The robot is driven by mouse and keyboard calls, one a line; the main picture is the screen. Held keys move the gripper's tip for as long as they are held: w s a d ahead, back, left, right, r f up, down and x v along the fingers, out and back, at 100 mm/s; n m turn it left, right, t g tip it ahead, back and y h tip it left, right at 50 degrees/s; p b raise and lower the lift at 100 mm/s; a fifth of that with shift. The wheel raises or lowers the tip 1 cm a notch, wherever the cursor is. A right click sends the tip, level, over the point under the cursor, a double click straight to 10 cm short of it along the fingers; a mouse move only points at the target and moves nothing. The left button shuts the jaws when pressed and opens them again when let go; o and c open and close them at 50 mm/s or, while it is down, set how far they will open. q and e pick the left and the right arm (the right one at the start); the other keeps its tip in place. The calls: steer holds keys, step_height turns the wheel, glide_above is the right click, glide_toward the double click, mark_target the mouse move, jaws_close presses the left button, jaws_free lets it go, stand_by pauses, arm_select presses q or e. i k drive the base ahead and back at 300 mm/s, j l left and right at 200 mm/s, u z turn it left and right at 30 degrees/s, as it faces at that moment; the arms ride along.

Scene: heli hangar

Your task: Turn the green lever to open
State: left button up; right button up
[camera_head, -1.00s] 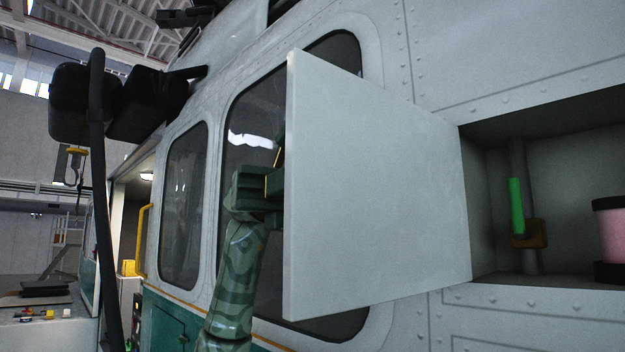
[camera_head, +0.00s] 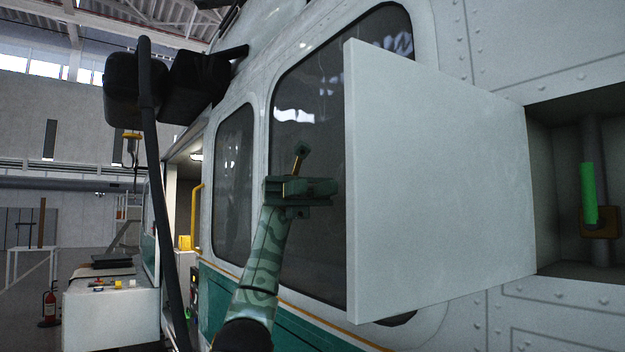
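The green lever (camera_head: 588,192) stands upright inside an open recess in the helicopter's side, at the right edge of the head view. It sits on a brownish-yellow mount (camera_head: 600,223) in front of a vertical pipe. My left gripper (camera_head: 300,152) is to the left of the open white door panel, in front of a dark window, well apart from the lever. It is seen edge-on, so I cannot tell whether its fingers are open or shut. Nothing shows in it. My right gripper is not in view.
The white door panel (camera_head: 440,180) stands swung open between my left gripper and the recess (camera_head: 565,268). Black boxes (camera_head: 140,92) and a dark pole (camera_head: 150,170) are at the left. A white cabinet (camera_head: 110,315) and a fire extinguisher (camera_head: 49,303) stand lower left.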

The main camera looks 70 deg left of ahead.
mark_target(592, 221)
steer(key=k, duration=1)
